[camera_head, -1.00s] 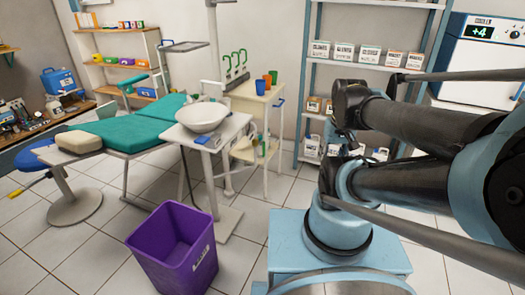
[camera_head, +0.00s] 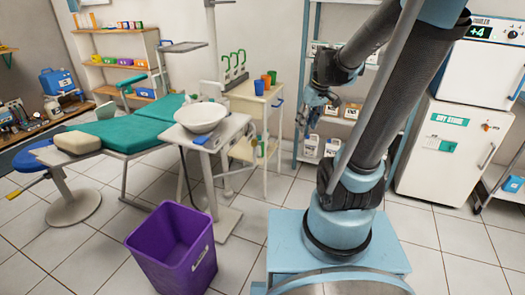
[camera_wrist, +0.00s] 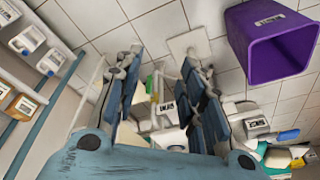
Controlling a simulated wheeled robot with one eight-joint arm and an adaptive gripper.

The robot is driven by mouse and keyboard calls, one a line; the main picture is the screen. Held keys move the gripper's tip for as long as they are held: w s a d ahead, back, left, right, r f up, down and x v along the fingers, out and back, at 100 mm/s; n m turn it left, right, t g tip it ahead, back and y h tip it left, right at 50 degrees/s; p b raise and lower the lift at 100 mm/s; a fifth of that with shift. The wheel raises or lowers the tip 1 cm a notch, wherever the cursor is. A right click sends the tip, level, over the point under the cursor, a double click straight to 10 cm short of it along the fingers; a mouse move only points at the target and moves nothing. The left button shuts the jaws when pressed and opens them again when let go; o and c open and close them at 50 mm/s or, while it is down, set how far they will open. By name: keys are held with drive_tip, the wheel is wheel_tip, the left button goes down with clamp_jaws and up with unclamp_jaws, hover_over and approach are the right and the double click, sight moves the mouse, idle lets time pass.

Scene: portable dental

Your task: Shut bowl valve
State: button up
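The white bowl (camera_head: 201,117) sits on a pale stand (camera_head: 228,128) beside the teal dental chair. A small blue part (camera_head: 201,139) lies at the stand's front edge; I cannot tell whether it is the bowl valve. My gripper (camera_head: 312,112) is raised in front of the back shelf, to the right of the bowl and well apart from it. In the wrist view my gripper (camera_wrist: 162,60) has its two blue-grey fingers spread apart, with nothing seen held between them. The bowl is not clearly recognisable in the wrist view.
A purple bin (camera_head: 175,248) stands on the floor before the stand; it also shows in the wrist view (camera_wrist: 272,45). A white trolley (camera_head: 256,100) with cups stands behind the bowl. A white cabinet (camera_head: 453,150) is at right. Tiled floor is clear between.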

drive_tip(key=w+a+f+n+y, duration=0.1)
drive_tip(key=w+a+f+n, duration=0.15)
drive_tip(key=w, duration=0.35)
drive_tip(key=w+a+f+n, duration=0.1)
drive_tip(key=w+a, duration=0.2)
drive_tip(key=w, duration=0.3)
drive_tip(key=n+y, duration=0.1)
drive_tip(key=n, duration=0.3)
approach(263, 148)
drive_tip(key=x, duration=0.7)
drive_tip(key=w+x, duration=0.1)
drive_tip(key=x, duration=0.3)
drive_tip(key=shift+d, duration=0.1)
clamp_jaws()
